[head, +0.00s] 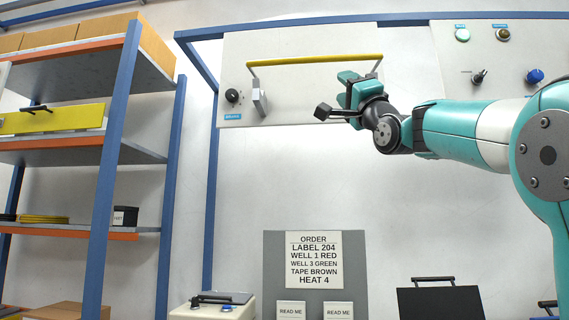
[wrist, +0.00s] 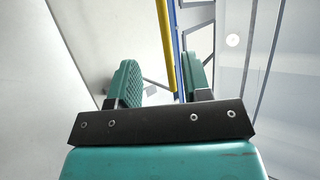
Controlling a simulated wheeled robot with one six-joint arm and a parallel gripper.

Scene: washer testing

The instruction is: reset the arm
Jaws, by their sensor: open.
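My teal and grey arm reaches in from the right in the head view. My gripper (head: 350,88) is held high in front of the wall panel, near the right end of the yellow bar (head: 315,60). In the wrist view my gripper (wrist: 165,82) has its two teal fingers apart, with nothing held between them. The yellow bar also shows beyond the fingers in the wrist view (wrist: 165,45). I cannot tell whether the gripper touches the bar.
A white panel (head: 270,95) carries a black knob (head: 233,96). Another panel at right has a blue knob (head: 535,76). Blue-framed shelves (head: 110,150) stand at left. An order board (head: 273,280), a white box (head: 212,312) and a black handled item (head: 440,302) stand below the arm.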

